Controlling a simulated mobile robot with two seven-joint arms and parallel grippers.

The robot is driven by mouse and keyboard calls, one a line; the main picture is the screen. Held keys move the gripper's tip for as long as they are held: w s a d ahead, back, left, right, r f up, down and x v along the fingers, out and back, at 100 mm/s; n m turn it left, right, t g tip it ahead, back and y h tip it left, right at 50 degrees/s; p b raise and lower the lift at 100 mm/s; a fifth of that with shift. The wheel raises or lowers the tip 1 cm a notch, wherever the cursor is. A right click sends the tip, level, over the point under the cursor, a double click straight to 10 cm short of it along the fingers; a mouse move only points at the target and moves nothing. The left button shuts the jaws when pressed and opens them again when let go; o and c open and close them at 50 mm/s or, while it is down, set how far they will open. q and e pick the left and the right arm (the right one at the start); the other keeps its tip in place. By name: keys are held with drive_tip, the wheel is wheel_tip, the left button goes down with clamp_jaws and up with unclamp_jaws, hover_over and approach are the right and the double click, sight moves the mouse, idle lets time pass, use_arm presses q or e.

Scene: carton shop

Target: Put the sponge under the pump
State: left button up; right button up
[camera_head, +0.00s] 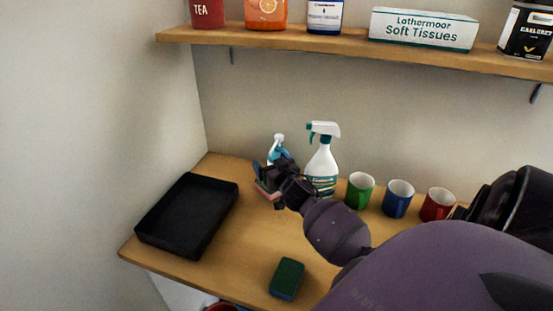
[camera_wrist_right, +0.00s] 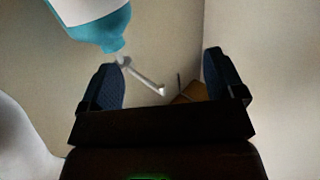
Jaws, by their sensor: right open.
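A green sponge (camera_head: 287,279) with a dark side lies near the front edge of the table. The pump bottle (camera_head: 278,143), teal with a white pump head, stands at the back of the table, mostly hidden behind my right gripper (camera_head: 268,177). In the right wrist view the bottle (camera_wrist_right: 105,25) appears upside down, its white nozzle showing between the open fingers of my right gripper (camera_wrist_right: 165,82). The gripper holds nothing. A flat pinkish thing (camera_head: 266,191) shows just below the gripper, partly hidden. My left gripper is not in view.
A black tray (camera_head: 142,229) lies at the table's left. A white spray bottle (camera_head: 322,165) stands right beside my gripper. Green (camera_head: 359,192), blue (camera_head: 397,200) and red (camera_head: 437,205) mugs stand further right. A shelf (camera_head: 290,39) with groceries hangs above.

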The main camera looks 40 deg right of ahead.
drive_tip(key=v, duration=1.2)
drive_tip(key=shift+r+b, duration=0.3)
drive_tip(key=shift+r, duration=0.05)
